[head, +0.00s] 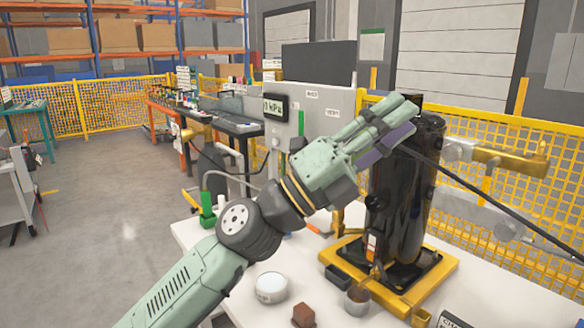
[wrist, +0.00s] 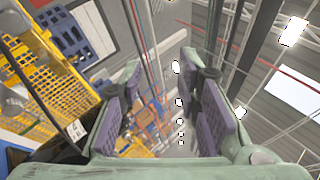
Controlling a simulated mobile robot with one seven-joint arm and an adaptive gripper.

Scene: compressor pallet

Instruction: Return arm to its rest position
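My arm rises from the bottom of the head view, over the white table. My gripper (head: 398,118) is at its upper end, pointing up and to the right. In the wrist view the two fingers with purple pads (wrist: 163,118) stand apart, with nothing between them. In the head view the gripper overlaps the upper left side of a tall black compressor cylinder (head: 405,205). I cannot tell whether they touch. The compressor stands upright on a yellow base frame (head: 440,268).
The white table (head: 335,285) also holds a white round container (head: 270,287), a brown block (head: 303,315) and a small metal cup (head: 358,300). A grey panel with a display (head: 275,107) stands behind. Brass and grey pipe fittings (head: 508,160) and yellow mesh fencing are at right. Open floor (head: 105,220) lies left.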

